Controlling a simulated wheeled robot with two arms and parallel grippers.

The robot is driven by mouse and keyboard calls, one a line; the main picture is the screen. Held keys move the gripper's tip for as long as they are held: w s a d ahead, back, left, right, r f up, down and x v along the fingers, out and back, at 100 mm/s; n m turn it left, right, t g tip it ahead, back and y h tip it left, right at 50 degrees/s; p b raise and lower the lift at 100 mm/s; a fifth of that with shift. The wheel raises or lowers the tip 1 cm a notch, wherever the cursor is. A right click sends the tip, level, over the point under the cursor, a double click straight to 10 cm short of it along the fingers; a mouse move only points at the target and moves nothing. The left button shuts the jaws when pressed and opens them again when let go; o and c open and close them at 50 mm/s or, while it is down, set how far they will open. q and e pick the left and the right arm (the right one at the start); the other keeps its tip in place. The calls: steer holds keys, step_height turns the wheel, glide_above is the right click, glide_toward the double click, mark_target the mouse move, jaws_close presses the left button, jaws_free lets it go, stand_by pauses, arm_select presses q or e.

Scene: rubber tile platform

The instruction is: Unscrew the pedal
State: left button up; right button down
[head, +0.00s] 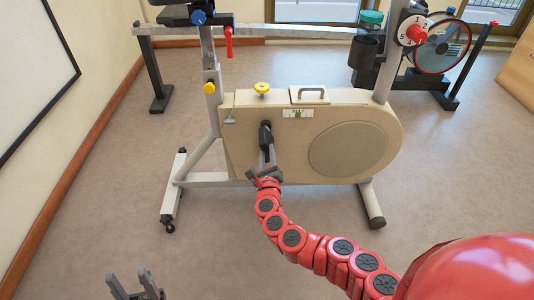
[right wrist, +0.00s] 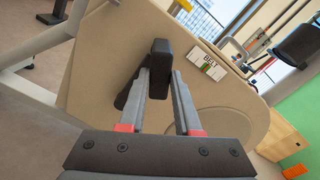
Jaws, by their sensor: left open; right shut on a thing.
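The pedal (head: 265,135) is a dark block on the side of a beige exercise bike (head: 245,140). In the right wrist view the black pedal (right wrist: 160,58) lies at the far ends of the fingers, and part of it is hidden by the left-hand finger. My right gripper (head: 267,155), on the red arm, reaches up to the pedal from below and is shut on it; it also shows in the right wrist view (right wrist: 160,78). How the pedal joins the bike is hidden. My left gripper (head: 137,283) is open and empty at the bottom left, well away from the bike.
The bike's white feet (head: 172,190) stand on the floor. A yellow knob (head: 262,88) and a grey handle (head: 309,95) sit on top of the housing. Another machine with a round flywheel (head: 441,46) stands behind at right. The floor between my left gripper and the bike is clear.

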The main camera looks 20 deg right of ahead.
steer(key=shift+s+a, duration=0.1)
steer(key=shift+s, duration=0.2)
